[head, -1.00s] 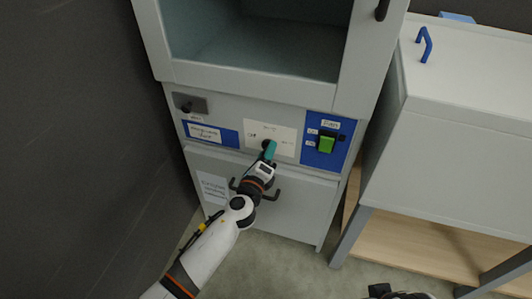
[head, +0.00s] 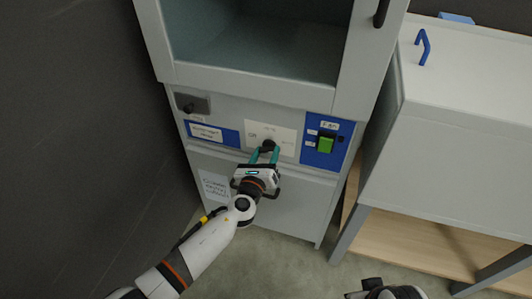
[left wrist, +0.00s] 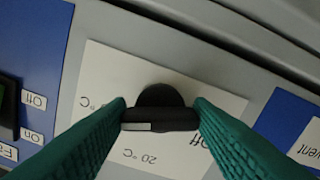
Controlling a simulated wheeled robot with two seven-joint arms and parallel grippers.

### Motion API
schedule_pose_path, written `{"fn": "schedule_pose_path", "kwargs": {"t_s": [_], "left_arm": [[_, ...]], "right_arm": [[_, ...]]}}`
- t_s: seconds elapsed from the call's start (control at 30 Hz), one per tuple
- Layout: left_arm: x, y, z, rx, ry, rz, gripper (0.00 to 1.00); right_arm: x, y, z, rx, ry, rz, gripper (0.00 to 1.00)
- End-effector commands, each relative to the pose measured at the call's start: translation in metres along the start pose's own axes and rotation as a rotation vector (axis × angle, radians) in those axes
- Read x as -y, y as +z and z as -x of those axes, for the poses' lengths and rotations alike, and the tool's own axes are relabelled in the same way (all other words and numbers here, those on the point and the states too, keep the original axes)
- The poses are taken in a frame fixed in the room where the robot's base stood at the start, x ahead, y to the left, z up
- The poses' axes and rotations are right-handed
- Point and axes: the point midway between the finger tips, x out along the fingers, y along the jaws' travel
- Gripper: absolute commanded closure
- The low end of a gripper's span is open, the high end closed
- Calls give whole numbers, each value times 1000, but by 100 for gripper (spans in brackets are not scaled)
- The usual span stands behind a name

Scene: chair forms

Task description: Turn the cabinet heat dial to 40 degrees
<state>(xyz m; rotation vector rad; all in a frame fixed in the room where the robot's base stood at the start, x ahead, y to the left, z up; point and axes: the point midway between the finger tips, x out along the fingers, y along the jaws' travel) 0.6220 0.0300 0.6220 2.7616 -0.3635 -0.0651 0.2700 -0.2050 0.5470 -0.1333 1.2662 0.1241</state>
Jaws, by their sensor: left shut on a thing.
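The heat dial (head: 268,144) is a black knob on a white label plate (head: 284,136) on the front of the grey cabinet. In the left wrist view the dial's black grip bar (left wrist: 160,121) carries a white mark near its left end. The plate there (left wrist: 110,70) shows "20 °C", "Off" and another partly hidden °C mark. My left gripper (head: 265,154) has its teal fingers on both sides of the dial and is shut on it; its fingers (left wrist: 161,118) meet the bar's two ends. My right gripper does not show clearly.
A blue panel with a green fan switch (head: 326,145) is right of the dial. A drawer front (head: 295,190) is below. A pale box with a blue handle (head: 424,47) stands right.

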Motion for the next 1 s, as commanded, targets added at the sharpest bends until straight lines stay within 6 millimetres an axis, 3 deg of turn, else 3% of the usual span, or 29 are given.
{"fn": "schedule_pose_path", "kwargs": {"t_s": [0.53,0.57,0.67,1.0], "left_arm": [[0,2,1,4,0,-29,76],[0,2,1,4,0,-29,50],[0,2,1,4,0,-28,33],[0,1,3,2,0,-25,31]], "right_arm": [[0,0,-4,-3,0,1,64],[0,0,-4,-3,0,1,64],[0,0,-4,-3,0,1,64],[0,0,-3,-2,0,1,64]]}}
